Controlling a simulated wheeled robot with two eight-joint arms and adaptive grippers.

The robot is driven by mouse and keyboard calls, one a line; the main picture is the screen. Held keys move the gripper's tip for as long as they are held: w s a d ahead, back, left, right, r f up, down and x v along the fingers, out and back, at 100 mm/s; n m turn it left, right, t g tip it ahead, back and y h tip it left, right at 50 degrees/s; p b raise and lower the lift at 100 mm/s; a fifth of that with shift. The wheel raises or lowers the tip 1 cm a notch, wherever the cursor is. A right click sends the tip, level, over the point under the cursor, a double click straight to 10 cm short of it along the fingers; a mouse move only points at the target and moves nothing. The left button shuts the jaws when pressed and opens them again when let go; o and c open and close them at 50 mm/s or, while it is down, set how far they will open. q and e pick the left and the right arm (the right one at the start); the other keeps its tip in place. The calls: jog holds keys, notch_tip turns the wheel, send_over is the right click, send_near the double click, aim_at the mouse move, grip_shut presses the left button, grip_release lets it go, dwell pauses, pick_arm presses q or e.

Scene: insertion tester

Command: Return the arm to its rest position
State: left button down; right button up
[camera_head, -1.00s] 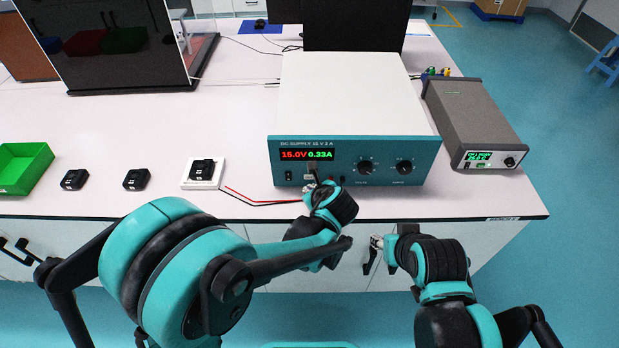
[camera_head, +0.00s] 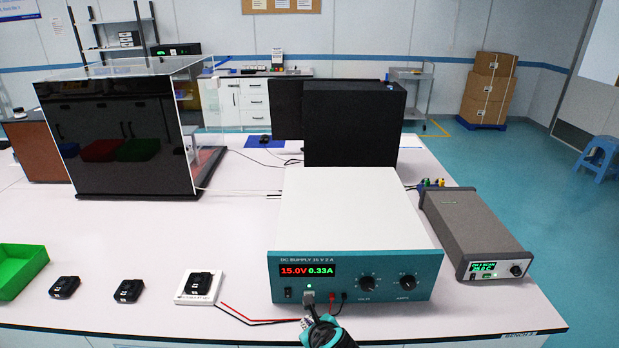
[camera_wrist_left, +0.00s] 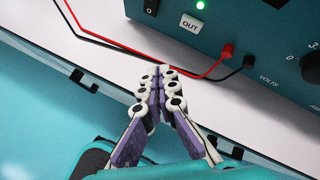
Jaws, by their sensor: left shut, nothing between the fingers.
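My left gripper (camera_head: 306,322) shows at the bottom of the head view, in front of the DC power supply (camera_head: 350,215) and close to the bench's front edge. In the left wrist view its fingers (camera_wrist_left: 158,78) are pressed together with nothing between them, apart from the supply's front. The supply's display (camera_head: 307,271) reads 15.0V and 0.33A. Its OUT button (camera_wrist_left: 191,23) lies beneath a lit green lamp (camera_wrist_left: 200,5). My right gripper is outside both current views.
Red and black leads (camera_head: 245,318) run from the supply's sockets to a white fixture (camera_head: 200,288) holding a black module. Two black modules (camera_head: 128,291) (camera_head: 64,287) and a green bin (camera_head: 20,270) stand left. A grey instrument (camera_head: 470,232) stands right.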

pick_arm(q)
jog(key=s+a+r+n+h, duration=0.1)
jog(key=s+a+r+n, duration=0.2)
jog(key=s+a+n, duration=0.4)
jog(key=s+a+r+n+g+h, duration=0.1)
jog(key=s+a+r+n, duration=0.3)
jog(key=n, duration=1.7)
jog(key=s+a, duration=0.4)
jog(key=a, duration=0.2)
jog(key=shift+s+a+r+g+h, duration=0.3)
jog(key=shift+h, duration=0.1)
